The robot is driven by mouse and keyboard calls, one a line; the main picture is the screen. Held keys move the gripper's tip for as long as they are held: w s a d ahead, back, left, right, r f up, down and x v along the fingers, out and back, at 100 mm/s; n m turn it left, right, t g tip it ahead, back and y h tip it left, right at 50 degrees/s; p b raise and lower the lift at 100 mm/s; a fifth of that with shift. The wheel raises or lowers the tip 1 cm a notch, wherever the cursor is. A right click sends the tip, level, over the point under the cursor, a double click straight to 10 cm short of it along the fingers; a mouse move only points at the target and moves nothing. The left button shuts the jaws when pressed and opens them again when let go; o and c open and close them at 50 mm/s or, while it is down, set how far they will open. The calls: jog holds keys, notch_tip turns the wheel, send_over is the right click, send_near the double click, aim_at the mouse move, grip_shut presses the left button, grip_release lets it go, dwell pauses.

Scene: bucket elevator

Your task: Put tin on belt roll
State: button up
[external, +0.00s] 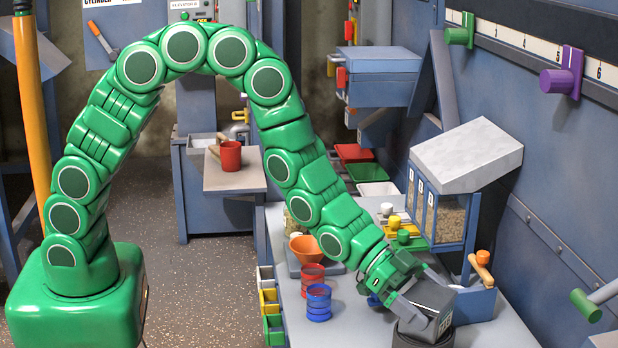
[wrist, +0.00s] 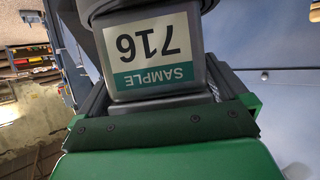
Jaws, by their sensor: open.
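The tin (external: 432,299) is a dark grey box with a white and teal label reading SAMPLE 716. It rests on the black round belt roll (external: 408,340) at the front of the bench and looks tilted in the external view. The label side of the tin (wrist: 150,50) fills the upper middle of the wrist view, upside down. A dark rounded edge, likely the belt roll, shows above it. My gripper (external: 425,296) is open, with its grey fingers on either side of the tin. I cannot tell whether the fingers touch it.
A blue ringed cup (external: 319,303), a red ringed cup (external: 312,281) and an orange bowl (external: 306,249) stand left of my forearm. A grey hopper box (external: 466,155) with windows stands behind at the right. Bare bench (external: 490,335) lies right of the roll.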

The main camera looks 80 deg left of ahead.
jog(key=s+a+r+n+g+y, duration=0.1)
jog(key=s+a+r+n+y, duration=0.2)
jog(key=s+a, duration=0.5)
jog(key=s+a+r+n+g+y, duration=0.1)
jog(key=s+a+r+y, duration=0.4)
jog(key=a, duration=0.5)
jog(key=s+a+r+n+g+y, duration=0.1)
jog(key=s+a+r+g+y, duration=0.15)
jog(key=s+a, duration=0.6)
jog(key=s+r+n+g, duration=0.2)
jog(key=s+r+g, duration=0.1)
jog(key=s, duration=1)
jog(key=s+d+r+n+g+h, duration=0.1)
jog(key=s+r+n+g, duration=0.1)
jog(key=s, duration=1.2)
jog(key=shift+s+r+g, duration=0.25)
jog(key=shift+r+g, duration=0.3)
jog(key=shift+g, duration=0.1)
